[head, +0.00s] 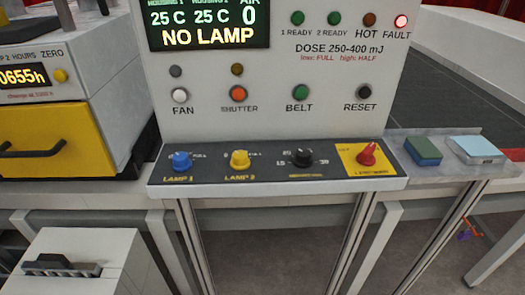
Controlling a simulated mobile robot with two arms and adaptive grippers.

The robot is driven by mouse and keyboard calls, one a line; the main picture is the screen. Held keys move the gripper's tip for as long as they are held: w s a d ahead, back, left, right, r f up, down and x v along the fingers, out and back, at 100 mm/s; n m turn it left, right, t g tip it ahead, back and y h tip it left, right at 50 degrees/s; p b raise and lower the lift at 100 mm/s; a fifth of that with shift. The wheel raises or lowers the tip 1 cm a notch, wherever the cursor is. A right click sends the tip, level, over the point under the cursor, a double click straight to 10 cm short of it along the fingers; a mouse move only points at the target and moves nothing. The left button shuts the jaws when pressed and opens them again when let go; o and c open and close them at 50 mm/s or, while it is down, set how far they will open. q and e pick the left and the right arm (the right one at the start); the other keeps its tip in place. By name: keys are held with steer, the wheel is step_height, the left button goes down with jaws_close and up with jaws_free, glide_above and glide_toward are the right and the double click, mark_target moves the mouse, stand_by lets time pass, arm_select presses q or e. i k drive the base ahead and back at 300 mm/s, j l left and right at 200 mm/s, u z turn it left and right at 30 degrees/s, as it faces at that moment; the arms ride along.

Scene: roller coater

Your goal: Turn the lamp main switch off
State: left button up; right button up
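The red rotary switch (367,154) sits on a yellow plate (350,164) at the right end of the sloped dark control strip. Its small label is too blurred to read surely, and its exact setting is hard to tell. To its left on the strip are a black knob (302,156), a yellow LAMP 2 knob (240,160) and a blue LAMP 1 knob (181,161). The display (209,24) above reads NO LAMP, and the red FAULT light (401,21) glows. Neither of my grippers is in view.
FAN, SHUTTER, BELT and RESET buttons (364,92) line the upright panel. A green block (423,151) and a pale blue-topped block (478,149) lie on the ledge at right. A yellow drawer front (50,141) stands at left. Space before the switch is clear.

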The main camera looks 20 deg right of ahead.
mark_target(366, 159)
steer(key=z, duration=1.35)
steer(key=l, duration=0.2)
